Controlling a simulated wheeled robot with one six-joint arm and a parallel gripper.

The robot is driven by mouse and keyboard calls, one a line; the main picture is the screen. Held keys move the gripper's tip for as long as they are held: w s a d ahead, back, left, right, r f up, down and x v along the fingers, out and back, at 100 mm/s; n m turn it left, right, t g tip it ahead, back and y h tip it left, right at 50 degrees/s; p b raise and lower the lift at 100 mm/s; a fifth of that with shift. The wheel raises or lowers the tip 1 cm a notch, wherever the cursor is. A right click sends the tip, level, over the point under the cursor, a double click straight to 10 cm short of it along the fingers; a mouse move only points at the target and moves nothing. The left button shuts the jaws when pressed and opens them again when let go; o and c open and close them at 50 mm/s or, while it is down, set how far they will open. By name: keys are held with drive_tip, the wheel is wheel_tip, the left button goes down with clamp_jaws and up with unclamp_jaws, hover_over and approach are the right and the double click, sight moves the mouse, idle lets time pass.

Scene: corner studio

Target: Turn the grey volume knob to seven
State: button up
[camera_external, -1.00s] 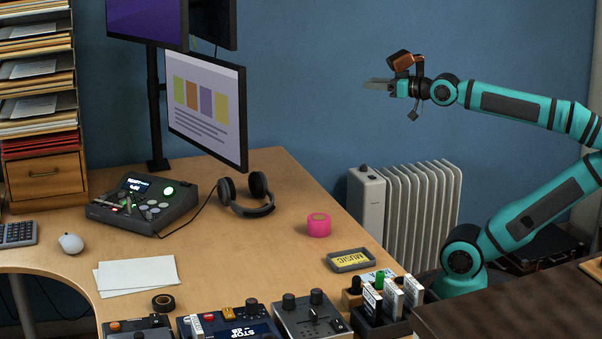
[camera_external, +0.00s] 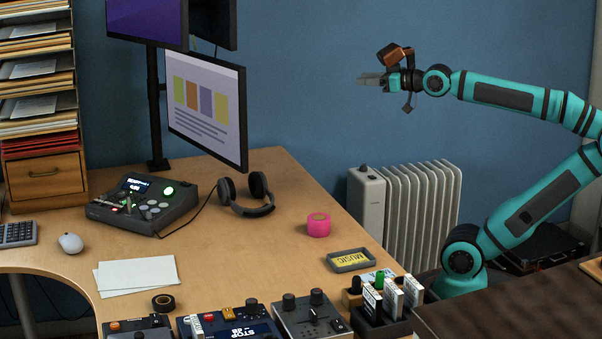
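My gripper (camera_external: 369,79) is in the air above the right side of the desk (camera_external: 240,235), pointing left. Its fingers show side-on, so any gap between them cannot be made out. No held thing is visible. A grey control box (camera_external: 309,318) at the desk's front edge carries dark knobs, one at its left (camera_external: 289,302) and one at its right (camera_external: 317,297). Which knob is the volume knob, and any numbers around it, are too small to tell. My gripper is far above and apart from these boxes.
A dark console (camera_external: 145,205) with a lit screen, headphones (camera_external: 247,196), pink tape (camera_external: 318,225) and a MUSIC tray (camera_external: 350,260) stand on the desk. A STOP box (camera_external: 235,328) is beside the grey box. A monitor (camera_external: 207,110) rises behind; a radiator (camera_external: 420,210) stands beyond the desk.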

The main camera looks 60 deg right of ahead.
drive_tip(key=w+a+r+n+g+y, duration=0.2)
drive_tip(key=w+a+r+n+g, duration=0.15)
drive_tip(key=w+a+n, duration=0.6)
drive_tip(key=w+a+r+n+g+y, duration=0.2)
drive_tip(key=w+a+r+n+g, duration=0.15)
drive_tip(key=w+a, duration=1)
drive_tip(key=n+g+h, duration=0.4)
drive_tip(key=g+h, duration=0.1)
drive_tip(key=g, duration=0.4)
hover_over(149, 213)
wheel_tip(149, 213, down, 22)
wheel_tip(149, 213, down, 17)
drive_tip(key=shift+w+d+r, duration=0.1)
clamp_jaws()
